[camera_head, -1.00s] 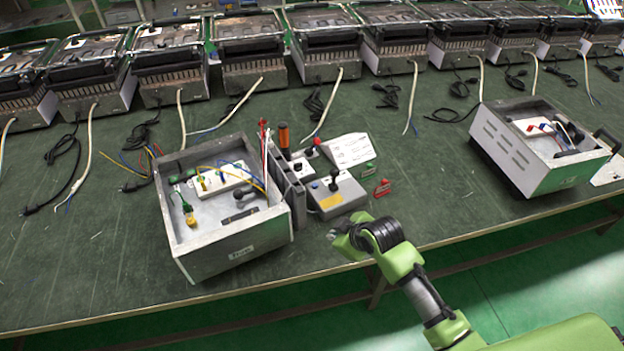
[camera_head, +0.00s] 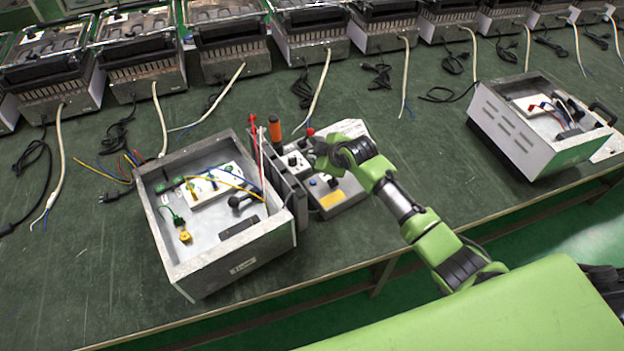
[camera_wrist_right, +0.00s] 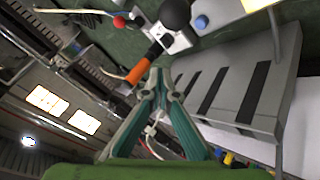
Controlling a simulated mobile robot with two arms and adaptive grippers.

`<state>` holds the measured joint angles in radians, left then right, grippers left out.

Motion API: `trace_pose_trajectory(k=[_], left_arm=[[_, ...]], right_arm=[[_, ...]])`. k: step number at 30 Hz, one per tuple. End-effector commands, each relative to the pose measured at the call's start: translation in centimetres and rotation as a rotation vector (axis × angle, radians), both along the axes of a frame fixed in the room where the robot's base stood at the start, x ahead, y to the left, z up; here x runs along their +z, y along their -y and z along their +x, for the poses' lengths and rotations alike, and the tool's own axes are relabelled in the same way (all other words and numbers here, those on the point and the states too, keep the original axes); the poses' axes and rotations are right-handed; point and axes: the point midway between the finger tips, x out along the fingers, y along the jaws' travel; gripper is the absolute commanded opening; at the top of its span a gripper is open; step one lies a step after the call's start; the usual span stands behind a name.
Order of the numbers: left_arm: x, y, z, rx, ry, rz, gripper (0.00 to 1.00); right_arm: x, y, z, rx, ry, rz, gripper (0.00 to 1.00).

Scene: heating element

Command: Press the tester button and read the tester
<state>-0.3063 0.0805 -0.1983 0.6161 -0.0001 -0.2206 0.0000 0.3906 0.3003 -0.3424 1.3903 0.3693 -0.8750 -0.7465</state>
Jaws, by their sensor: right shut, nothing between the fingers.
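The grey tester box (camera_head: 352,191) with a yellow label (camera_head: 332,198) stands on the green bench, right of the open heater casing (camera_head: 214,262). A blue button (camera_wrist_right: 201,22) and a black knob (camera_wrist_right: 175,13) show at the top of the right wrist view. My right gripper (camera_head: 320,152) is over the back of the tester and hides part of it. In the wrist view its fingers (camera_wrist_right: 160,78) are shut and empty, apart from the blue button. Any reading on the tester cannot be made out. My left gripper is not in view.
A slotted grey block (camera_wrist_right: 235,88) and an orange-handled tool (camera_head: 274,130) stand close to my right gripper. A small white box with a black knob (camera_head: 293,161) is beside them. Another casing (camera_head: 530,135) stands at the right.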

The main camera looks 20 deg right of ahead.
Motion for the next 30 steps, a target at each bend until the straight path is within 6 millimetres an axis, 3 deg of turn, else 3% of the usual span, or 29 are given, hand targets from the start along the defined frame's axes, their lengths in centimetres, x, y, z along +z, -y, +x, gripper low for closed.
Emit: trace_pose_trajectory(k=[8, 15, 23, 30], left_arm=[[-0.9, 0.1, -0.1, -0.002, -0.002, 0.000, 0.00], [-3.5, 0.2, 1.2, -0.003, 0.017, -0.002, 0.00], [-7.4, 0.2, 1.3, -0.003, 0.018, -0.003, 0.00], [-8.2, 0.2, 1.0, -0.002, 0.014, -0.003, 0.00]], right_arm=[[-0.8, 0.0, 0.0, 0.000, -0.001, 0.001, 0.00], [-3.4, 0.0, -0.1, 0.000, -0.001, 0.001, 0.00], [-7.0, -0.1, -0.1, 0.000, 0.000, 0.001, 0.00], [-8.7, 0.0, 0.0, -0.001, 0.000, 0.001, 0.00]])
